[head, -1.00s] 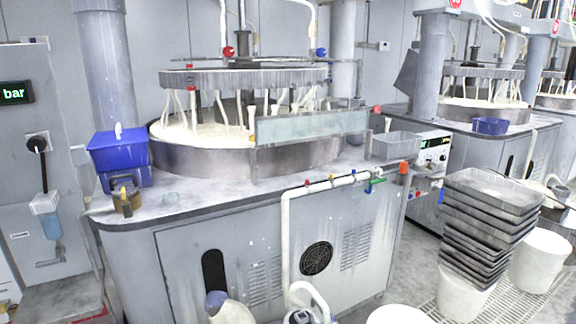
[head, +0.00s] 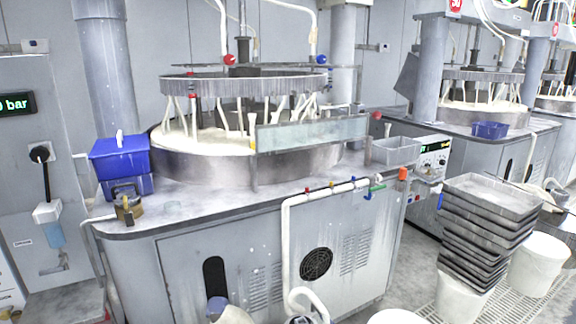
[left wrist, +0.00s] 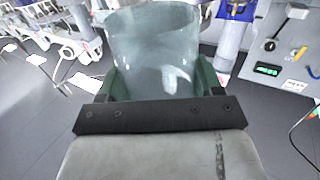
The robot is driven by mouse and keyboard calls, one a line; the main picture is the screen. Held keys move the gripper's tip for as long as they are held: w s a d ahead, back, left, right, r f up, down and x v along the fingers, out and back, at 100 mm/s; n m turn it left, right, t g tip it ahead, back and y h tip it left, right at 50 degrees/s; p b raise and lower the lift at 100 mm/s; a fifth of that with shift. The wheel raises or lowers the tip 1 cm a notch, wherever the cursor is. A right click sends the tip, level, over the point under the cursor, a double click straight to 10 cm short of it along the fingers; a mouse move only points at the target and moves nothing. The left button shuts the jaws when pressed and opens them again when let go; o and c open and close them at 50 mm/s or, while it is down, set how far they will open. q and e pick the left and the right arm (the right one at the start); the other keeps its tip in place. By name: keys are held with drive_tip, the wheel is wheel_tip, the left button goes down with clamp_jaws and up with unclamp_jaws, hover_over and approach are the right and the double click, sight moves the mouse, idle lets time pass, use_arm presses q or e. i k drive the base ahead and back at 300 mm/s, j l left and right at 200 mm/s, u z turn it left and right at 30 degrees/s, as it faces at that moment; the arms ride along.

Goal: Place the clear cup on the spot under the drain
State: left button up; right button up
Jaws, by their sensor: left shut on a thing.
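The clear cup (left wrist: 152,40) fills the upper middle of the left wrist view, see-through and slightly greenish. My left gripper (left wrist: 158,80) is shut on it, with a green finger on each side of the cup. The cup and this gripper do not show in the head view. A faint pale outline (head: 173,208) lies on the left part of the platen machine's top (head: 215,192); I cannot tell if it is a mark or a clear object. I cannot make out the drain for sure. My right gripper is in neither view.
A blue bin (head: 120,158) and a brass-coloured fitting (head: 127,208) are at the machine's left end. A clear splash panel (head: 310,133) and grey tub (head: 396,150) stand to the right. White pipe (head: 325,190) runs along the front.

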sight(77, 293)
drive_tip(key=j+z, duration=0.4)
drive_tip(key=j, duration=1.5)
